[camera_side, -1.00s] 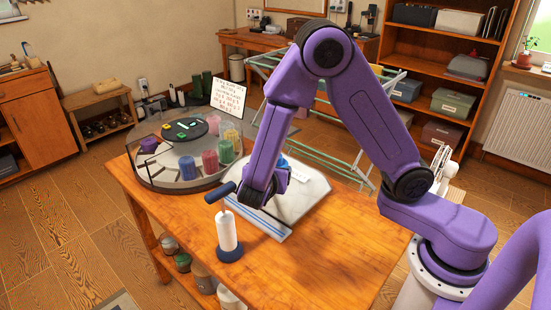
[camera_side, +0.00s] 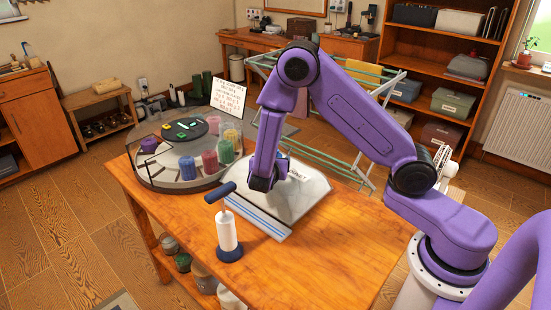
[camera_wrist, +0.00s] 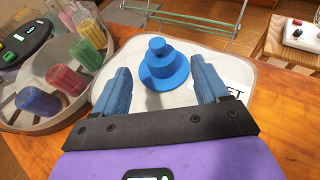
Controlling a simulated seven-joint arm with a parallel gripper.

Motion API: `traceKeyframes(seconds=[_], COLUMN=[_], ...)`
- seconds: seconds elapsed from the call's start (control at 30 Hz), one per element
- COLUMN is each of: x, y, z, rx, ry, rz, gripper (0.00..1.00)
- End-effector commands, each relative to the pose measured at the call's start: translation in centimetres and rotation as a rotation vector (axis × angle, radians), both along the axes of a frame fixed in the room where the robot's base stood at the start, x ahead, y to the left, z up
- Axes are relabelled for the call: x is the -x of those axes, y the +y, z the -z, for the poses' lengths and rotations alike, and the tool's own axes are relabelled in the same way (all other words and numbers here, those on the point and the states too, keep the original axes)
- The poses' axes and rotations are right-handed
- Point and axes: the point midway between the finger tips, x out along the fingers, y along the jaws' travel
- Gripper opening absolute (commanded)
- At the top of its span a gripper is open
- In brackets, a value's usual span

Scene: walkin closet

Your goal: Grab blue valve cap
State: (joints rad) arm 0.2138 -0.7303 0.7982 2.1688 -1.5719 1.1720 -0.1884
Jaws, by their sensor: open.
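The blue valve cap (camera_wrist: 163,68), a stepped round piece with a wide base and a small knob, stands on a pale surface in the wrist view. My gripper (camera_wrist: 163,76) is open, with one blue finger to each side of the cap. The cap appears ahead of and between the fingers, and I see no contact. In the side view my gripper (camera_side: 263,184) is low over the pale slab (camera_side: 308,198) on the wooden table. The cap is largely or wholly hidden behind the arm there.
A round glass-walled tray (camera_side: 178,186) with several coloured cylinders stands left of my gripper. A white post with a dark blue base and handle (camera_side: 228,232) stands in front. The table's front right (camera_side: 330,260) is clear.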

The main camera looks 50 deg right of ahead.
Motion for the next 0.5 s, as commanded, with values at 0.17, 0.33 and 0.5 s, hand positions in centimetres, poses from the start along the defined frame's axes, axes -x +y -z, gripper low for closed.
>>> traceKeyframes(seconds=[0.17,0.33,0.5], x=[-0.8,-2.1,-2.9], y=[-1.4,-3.4,-4.4], z=[0.7,1.7,2.2], rx=[0.000,0.000,-0.001], ry=[0.001,0.001,0.000], rz=[0.005,0.004,0.002], gripper=[0.74,0.74,0.74])
